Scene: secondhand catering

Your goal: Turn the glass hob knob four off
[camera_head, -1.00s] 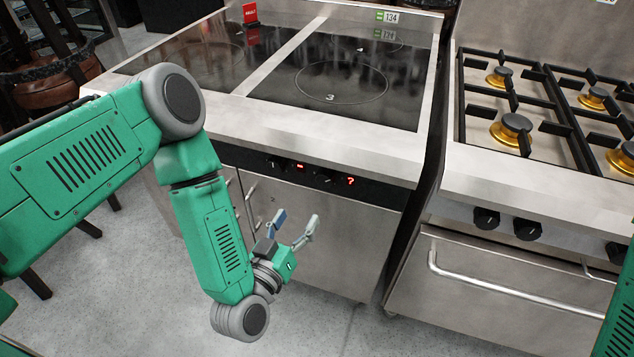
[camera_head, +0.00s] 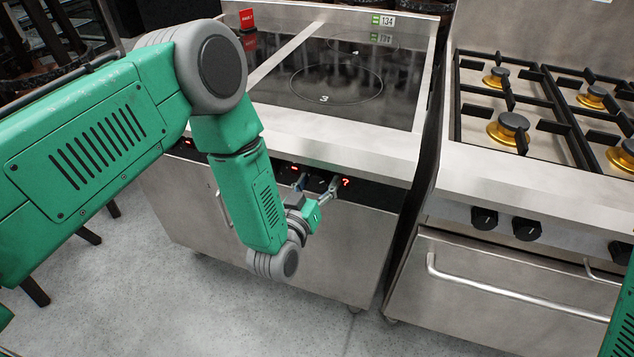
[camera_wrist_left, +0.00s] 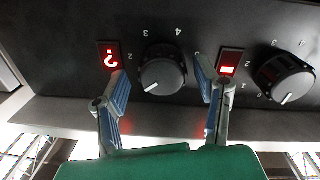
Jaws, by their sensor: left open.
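The knob (camera_wrist_left: 162,72) sits on the hob's black control strip (camera_head: 370,192), between two lit red displays. Its white pointer line points down and slightly left in the left wrist view, where the digits look upside down. My left gripper (camera_head: 319,185) is open in front of the strip. In the left wrist view its blue-padded fingers (camera_wrist_left: 163,90) stand on either side of this knob, with visible gaps. I cannot tell how far they are from the panel. The glass hob (camera_head: 345,85) is above. My right gripper is out of view.
A second knob (camera_wrist_left: 285,77) and the dash display (camera_wrist_left: 229,68) lie to the right in the wrist view; the question-mark display (camera_wrist_left: 110,56) is at left. A gas range (camera_head: 520,180) stands to the right. A red sign (camera_head: 247,19) stands at the back.

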